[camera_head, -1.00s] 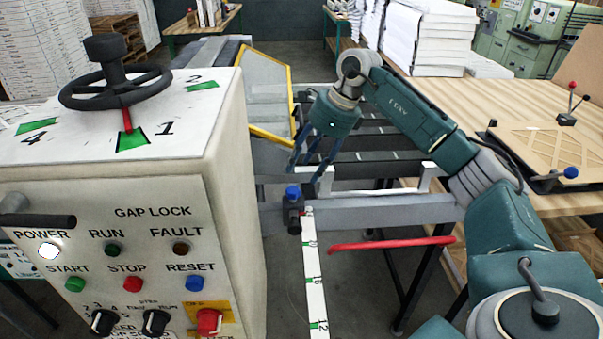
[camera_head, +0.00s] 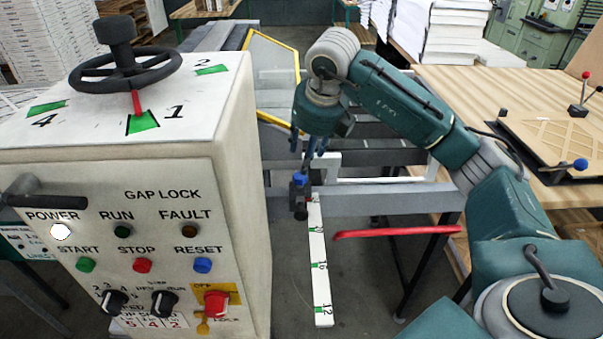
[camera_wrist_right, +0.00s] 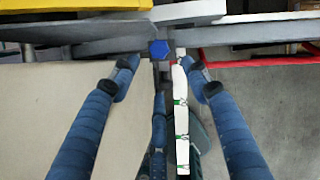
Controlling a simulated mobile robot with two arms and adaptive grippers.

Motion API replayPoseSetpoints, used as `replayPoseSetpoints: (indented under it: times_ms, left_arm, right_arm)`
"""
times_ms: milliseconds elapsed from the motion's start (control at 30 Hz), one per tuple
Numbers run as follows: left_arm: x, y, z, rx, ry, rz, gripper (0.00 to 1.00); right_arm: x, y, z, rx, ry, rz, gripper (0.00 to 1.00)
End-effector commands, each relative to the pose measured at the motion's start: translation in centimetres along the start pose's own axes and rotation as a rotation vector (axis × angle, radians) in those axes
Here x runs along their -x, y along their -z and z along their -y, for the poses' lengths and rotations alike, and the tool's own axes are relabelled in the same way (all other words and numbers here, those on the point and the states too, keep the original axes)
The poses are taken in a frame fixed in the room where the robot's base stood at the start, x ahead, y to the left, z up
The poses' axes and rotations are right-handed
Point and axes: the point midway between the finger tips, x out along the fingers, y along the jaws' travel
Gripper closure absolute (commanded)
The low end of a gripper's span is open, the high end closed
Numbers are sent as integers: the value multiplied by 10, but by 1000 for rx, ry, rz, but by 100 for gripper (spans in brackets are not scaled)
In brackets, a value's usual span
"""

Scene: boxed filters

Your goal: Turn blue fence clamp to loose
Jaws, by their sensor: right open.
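The blue fence clamp (camera_head: 300,179) is a small blue knob on a dark block at the top end of the white marked scale (camera_head: 319,262). In the right wrist view the clamp's blue hexagonal top (camera_wrist_right: 159,49) lies between and just beyond the fingertips. My right gripper (camera_head: 308,157) points down just above the clamp, its dark blue fingers partly hidden by its own wrist. In the right wrist view the right gripper (camera_wrist_right: 163,72) is open, with a finger on each side and nothing held. I cannot tell whether any finger touches the clamp. My left gripper is not in view.
A control cabinet (camera_head: 236,220) with a handwheel (camera_head: 125,70) stands close on the left. A red bar (camera_head: 395,232) extends right of the scale. A wooden table (camera_head: 470,90) with a jig is at right. Floor shows below the scale.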

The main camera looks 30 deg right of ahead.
Motion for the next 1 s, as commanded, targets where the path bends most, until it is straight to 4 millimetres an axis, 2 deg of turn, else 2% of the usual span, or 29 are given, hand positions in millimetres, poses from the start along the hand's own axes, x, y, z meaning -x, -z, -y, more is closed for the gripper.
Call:
replayPoseSetpoints:
  times_ms: [133,267,700,833,1000]
  left_arm:
    - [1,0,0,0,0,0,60]
    - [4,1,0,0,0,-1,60]
    - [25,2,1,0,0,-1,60]
    - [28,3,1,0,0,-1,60]
    - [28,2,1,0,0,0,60]
  right_arm:
    - [3,1,-3,-101,27,27,53]
    - [-6,2,-3,-116,30,25,53]
    - [-82,-1,-1,-114,27,25,53]
    - [-96,-2,-1,-114,27,27,53]
    - [-104,-1,0,-114,27,28,53]
